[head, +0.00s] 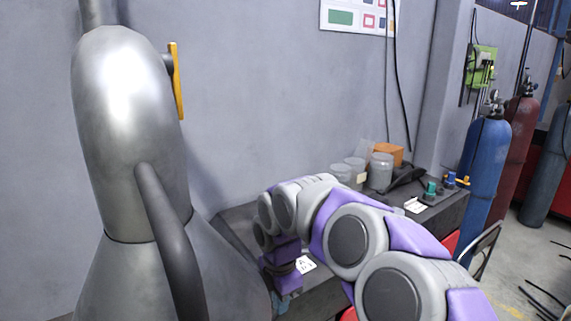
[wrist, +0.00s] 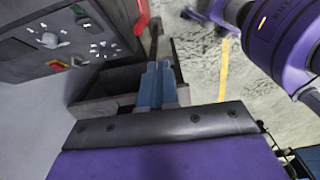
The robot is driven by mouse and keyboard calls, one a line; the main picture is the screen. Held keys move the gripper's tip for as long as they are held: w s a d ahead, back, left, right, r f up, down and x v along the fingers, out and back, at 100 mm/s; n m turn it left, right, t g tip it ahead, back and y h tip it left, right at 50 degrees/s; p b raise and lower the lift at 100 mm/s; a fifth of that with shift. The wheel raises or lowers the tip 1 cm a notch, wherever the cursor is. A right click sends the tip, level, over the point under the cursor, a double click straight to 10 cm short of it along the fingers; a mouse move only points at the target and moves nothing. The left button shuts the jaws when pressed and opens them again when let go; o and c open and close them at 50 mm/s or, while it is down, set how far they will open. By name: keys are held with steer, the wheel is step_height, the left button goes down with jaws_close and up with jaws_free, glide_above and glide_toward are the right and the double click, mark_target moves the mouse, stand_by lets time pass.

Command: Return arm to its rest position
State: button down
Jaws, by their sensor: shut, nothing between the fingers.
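My gripper (head: 283,303) hangs at the end of my purple and grey arm in the head view, low in the middle, beside the near end of a dark bench. Its tip is close to the picture's lower edge. In the wrist view the two blue-grey fingers (wrist: 158,72) lie side by side, shut and empty. Behind them is a dark open-topped box or tray (wrist: 110,82). My arm is bent and stretches from the bottom right toward the bench. No galvanized bracket can be made out.
A large grey metal machine (head: 125,130) with an orange handle stands at the left. The dark bench (head: 240,222) holds jars (head: 380,170), an orange box (head: 390,152) and papers. A blue gas cylinder (head: 486,160) and others stand at the right. A control panel (wrist: 60,38) shows in the wrist view.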

steer(key=s+d+f+m+b, duration=0.1)
steer(key=s+d+f+m, duration=0.1)
steer(key=s+d+m, duration=0.3)
steer(key=s+d+f+m+g+b, duration=0.1)
steer(key=s+d+m, duration=0.4)
steer(key=s+m, duration=0.6)
steer(key=s+d+f+m+b, duration=0.3)
steer(key=s+d+f+m, duration=0.2)
steer(key=s, duration=1)
steer(key=m, duration=0.3)
steer(key=shift+d+g, duration=0.35)
steer(key=shift+g, duration=0.05)
steer(key=shift+s, duration=0.1)
